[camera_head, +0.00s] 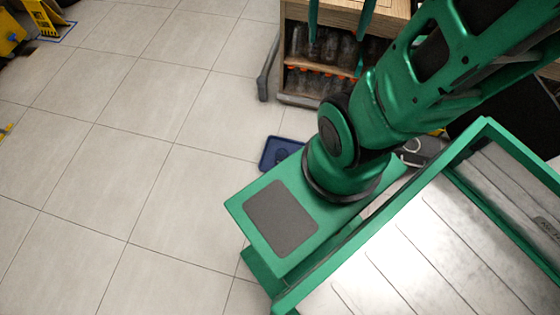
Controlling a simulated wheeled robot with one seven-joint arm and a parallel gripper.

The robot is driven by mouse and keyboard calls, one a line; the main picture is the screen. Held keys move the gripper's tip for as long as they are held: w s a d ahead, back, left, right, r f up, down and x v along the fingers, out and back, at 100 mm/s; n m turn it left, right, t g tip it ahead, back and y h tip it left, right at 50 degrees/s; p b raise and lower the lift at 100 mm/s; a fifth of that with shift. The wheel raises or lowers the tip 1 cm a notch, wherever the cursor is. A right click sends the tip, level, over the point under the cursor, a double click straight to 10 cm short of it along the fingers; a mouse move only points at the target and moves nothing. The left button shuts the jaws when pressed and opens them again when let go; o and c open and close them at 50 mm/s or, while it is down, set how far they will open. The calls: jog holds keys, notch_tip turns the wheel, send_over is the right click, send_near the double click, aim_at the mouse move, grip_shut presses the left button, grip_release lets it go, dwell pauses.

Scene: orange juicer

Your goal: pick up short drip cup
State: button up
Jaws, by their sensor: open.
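I cannot pick out the short drip cup in the head view. My gripper (336,58) shows only as two green fingers coming down from the top edge, in front of the wooden cart. The fingers stand well apart, so it is open, and I see nothing held between them. The rest of the gripper is out of the picture. Dark, clear vessels (297,42) stand on the cart's upper shelf behind the fingers; their kind is too small to tell.
The wooden cart (340,8) has a lower shelf with several orange-topped items (310,79). A grey curved handle or leg (266,75) stands out at its left. A blue tray (268,152) lies on the floor beside my base. The tiled floor (130,150) at left is clear.

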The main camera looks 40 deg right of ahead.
jog(key=w+d+f+m+h, duration=0.1)
jog(key=w+d+f, duration=0.3)
jog(key=w+f, duration=0.65)
jog(key=w+d+f+m, duration=0.1)
jog(key=w+d+f, duration=0.3)
jog(key=w+f, duration=0.7)
jog(key=m+y, duration=0.1)
jog(key=m, duration=0.4)
send_over(282, 157)
jog(key=s+a, duration=0.2)
jog(key=shift+s+a+f, duration=0.1)
jog(key=shift+f, duration=16.4)
jog(key=shift+s+f, duration=0.1)
jog(key=shift+f, duration=16.9)
